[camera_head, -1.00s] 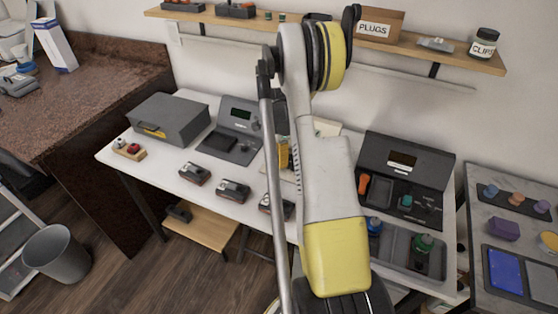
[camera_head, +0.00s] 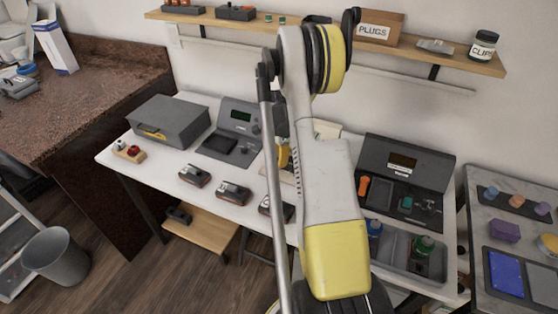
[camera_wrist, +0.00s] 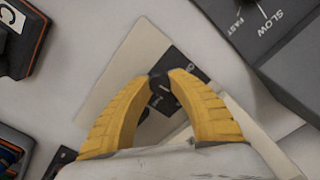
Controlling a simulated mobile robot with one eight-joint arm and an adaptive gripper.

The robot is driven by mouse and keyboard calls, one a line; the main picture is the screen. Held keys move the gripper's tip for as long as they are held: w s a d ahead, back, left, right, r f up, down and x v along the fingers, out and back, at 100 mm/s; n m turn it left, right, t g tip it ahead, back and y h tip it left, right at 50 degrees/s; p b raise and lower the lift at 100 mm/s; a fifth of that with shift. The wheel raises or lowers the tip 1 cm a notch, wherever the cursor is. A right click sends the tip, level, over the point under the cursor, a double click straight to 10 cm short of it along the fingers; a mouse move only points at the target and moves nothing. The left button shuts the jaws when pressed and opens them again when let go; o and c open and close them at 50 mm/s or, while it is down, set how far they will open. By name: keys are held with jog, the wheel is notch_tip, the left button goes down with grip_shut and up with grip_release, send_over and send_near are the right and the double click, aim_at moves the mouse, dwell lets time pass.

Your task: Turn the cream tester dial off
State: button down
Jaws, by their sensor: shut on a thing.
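The cream tester (camera_wrist: 115,75) lies below my gripper in the wrist view. It has a black panel with partly covered white lettering. My gripper (camera_wrist: 160,76) has its yellow fingertips shut on the small dark dial (camera_wrist: 159,84) on that panel. The fingers hide much of the dial and panel, so I cannot read where the dial points.
A grey device with SLOW and FAST marks (camera_wrist: 285,45) stands close by in the wrist view. A grey case (camera_head: 168,122), several battery packs (camera_head: 233,192) and a dark open-lidded station (camera_head: 405,165) are on the white table. A shelf (camera_head: 270,20) runs above.

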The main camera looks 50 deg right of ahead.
jog(key=n, duration=0.6)
jog(key=shift+b, duration=0.35)
jog(key=n, duration=0.4)
jog(key=shift+n, duration=0.3)
jog(key=c, duration=1.2)
grip_release()
jog(key=shift+o, duration=0.2)
jog(key=shift+r, duration=0.1)
notch_tip(320, 180, up, 12)
